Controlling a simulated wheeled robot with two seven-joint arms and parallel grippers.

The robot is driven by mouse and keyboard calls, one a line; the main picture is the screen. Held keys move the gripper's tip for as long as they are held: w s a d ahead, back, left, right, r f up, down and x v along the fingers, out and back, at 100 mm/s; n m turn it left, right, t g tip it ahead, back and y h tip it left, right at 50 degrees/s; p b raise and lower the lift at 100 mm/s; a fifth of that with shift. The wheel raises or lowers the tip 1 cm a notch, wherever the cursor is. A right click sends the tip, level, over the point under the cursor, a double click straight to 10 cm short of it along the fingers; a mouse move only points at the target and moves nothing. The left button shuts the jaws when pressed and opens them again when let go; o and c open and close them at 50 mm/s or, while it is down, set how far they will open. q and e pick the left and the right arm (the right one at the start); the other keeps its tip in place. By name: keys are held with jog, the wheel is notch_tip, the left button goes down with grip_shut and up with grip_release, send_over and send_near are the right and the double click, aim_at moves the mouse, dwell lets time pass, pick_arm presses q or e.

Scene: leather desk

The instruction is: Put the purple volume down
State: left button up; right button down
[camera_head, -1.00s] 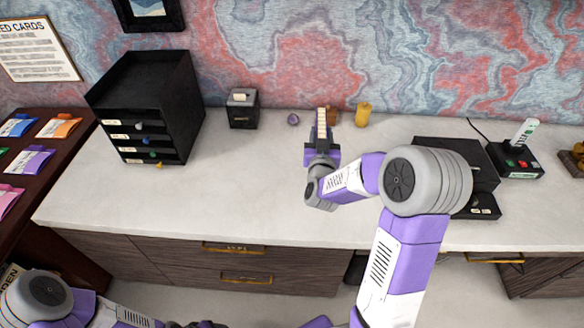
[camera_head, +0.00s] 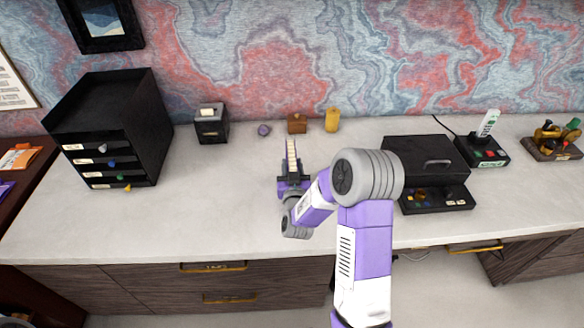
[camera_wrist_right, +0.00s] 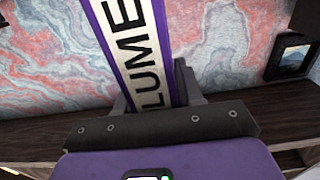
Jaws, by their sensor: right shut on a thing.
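The purple volume (camera_head: 291,157) is a narrow book with a pale spine strip. In the right wrist view the volume (camera_wrist_right: 136,45) shows purple edges and large dark letters reading "LUME", and stretches away from the jaws. My right gripper (camera_head: 291,178) is shut on its near end, above the middle of the desk (camera_head: 225,190). In the right wrist view the dark jaws (camera_wrist_right: 160,95) sit on both sides of the book. I cannot tell whether the book touches the desk. My left gripper is out of view.
Behind the book stand a purple object (camera_head: 264,130), a brown block (camera_head: 297,123) and a yellow cylinder (camera_head: 332,119). A black drawer unit (camera_head: 115,130) and a small black box (camera_head: 211,123) stand left. A black case (camera_head: 425,160) is right. Desk left of my gripper is clear.

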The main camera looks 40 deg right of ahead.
jog(key=c, duration=0.7)
grip_release()
jog(key=shift+f, duration=0.1)
